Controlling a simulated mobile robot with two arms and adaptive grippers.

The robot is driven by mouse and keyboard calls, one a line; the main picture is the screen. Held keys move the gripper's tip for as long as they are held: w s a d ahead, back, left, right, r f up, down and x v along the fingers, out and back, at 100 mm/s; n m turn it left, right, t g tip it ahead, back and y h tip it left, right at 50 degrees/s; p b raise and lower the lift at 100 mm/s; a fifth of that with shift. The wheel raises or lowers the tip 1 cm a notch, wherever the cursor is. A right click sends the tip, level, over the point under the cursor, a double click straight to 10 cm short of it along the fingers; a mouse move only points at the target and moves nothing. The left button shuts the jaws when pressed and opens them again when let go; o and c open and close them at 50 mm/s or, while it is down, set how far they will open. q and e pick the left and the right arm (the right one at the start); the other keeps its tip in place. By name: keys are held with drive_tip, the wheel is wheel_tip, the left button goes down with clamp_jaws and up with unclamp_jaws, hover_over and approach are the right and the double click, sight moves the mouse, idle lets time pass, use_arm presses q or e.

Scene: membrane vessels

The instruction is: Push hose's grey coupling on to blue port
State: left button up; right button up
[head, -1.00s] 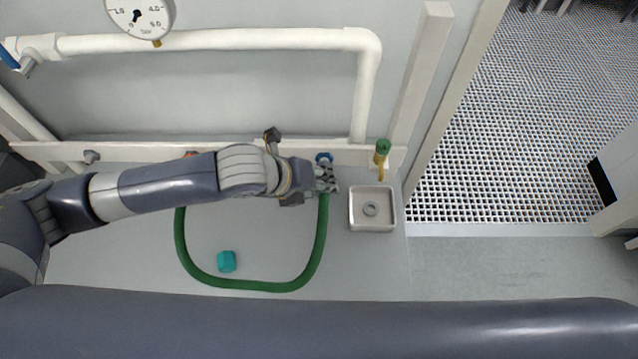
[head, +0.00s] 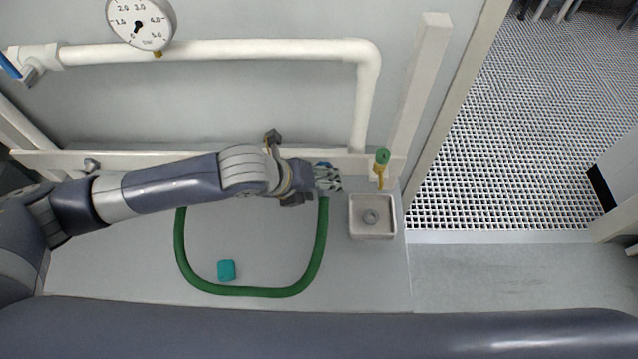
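The green hose (head: 250,291) lies in a U on the grey bench. Its right end runs up to my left gripper (head: 326,182), which is at the rail along the back of the bench. The gripper's fingers are around the hose end, and the grey coupling is hidden by them or too small to make out. A bit of the blue port (head: 323,164) shows just beyond the fingers. I cannot tell whether coupling and port touch. The hose's left end goes out of sight behind my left forearm. My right gripper is not in view.
A teal cap-like piece (head: 226,270) lies inside the hose loop. A white pipe (head: 220,50) and a gauge (head: 140,22) are behind. A grey port (head: 91,164) is at left.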

use_arm(q)
drive_tip(key=shift+s+a+r, duration=0.1)
drive_tip(key=shift+s+r, duration=0.05)
drive_tip(key=shift+r, duration=0.05)
drive_tip(key=v, duration=1.1)
drive_tip(key=shift+a+r, duration=0.2)
